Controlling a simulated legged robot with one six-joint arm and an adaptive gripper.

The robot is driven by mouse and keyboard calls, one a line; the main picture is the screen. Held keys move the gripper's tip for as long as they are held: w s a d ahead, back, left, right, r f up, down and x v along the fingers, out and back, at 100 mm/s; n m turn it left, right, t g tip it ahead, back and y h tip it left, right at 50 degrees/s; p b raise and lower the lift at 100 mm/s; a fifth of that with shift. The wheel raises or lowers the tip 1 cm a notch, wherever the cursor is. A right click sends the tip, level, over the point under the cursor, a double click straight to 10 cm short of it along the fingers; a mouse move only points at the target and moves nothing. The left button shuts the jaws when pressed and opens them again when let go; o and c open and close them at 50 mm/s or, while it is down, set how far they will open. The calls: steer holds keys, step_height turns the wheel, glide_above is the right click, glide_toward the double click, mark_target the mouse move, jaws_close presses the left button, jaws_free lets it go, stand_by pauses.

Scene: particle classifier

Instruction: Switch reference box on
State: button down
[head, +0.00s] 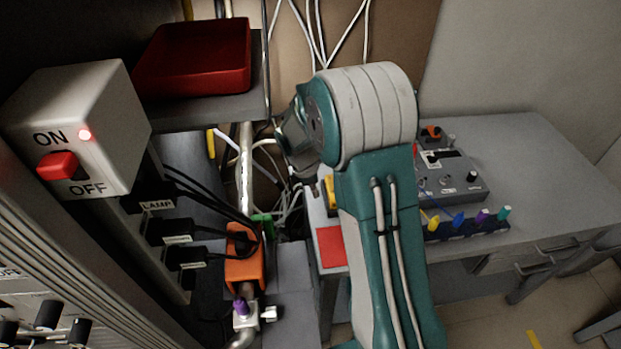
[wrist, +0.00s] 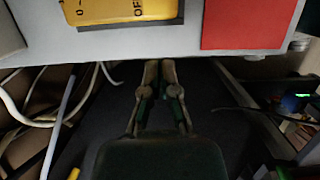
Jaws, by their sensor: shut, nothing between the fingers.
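No box in view carries a readable "reference" label. A white box (head: 85,120) at the left of the head view has ON and OFF marks, a red switch (head: 57,166) between them and a lit red light. A grey box (head: 449,176) with knobs sits on the table, partly behind my arm. A yellow piece (wrist: 125,10) marked OFF is cut off at the top of the wrist view. My gripper (wrist: 159,66) is shut and empty, its fingertips close to the light table edge below that yellow piece. The arm hides it in the head view.
The grey table (head: 540,150) bears a red square (head: 331,246), which also shows in the wrist view (wrist: 245,24), and a row of coloured plugs (head: 465,222). A red tray (head: 195,57) sits on a shelf. Cables and an orange part (head: 244,262) crowd the left.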

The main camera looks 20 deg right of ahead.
steer(key=shift+s+d+f, duration=0.15)
steer(key=shift+s+d, duration=0.1)
steer(key=shift+d, duration=0.8)
steer(key=shift+s+d+f, duration=0.1)
steer(key=shift+s+d, duration=0.1)
steer(key=shift+d, duration=0.8)
steer(key=shift+s+d, duration=0.15)
steer(key=shift+d, duration=0.55)
steer(key=shift+s+d, duration=0.1)
steer(key=shift+d, duration=0.6)
steer(key=shift+r, duration=0.1)
steer(key=v, duration=1.1)
steer(key=shift+r, duration=0.3)
steer(key=shift+a, duration=0.1)
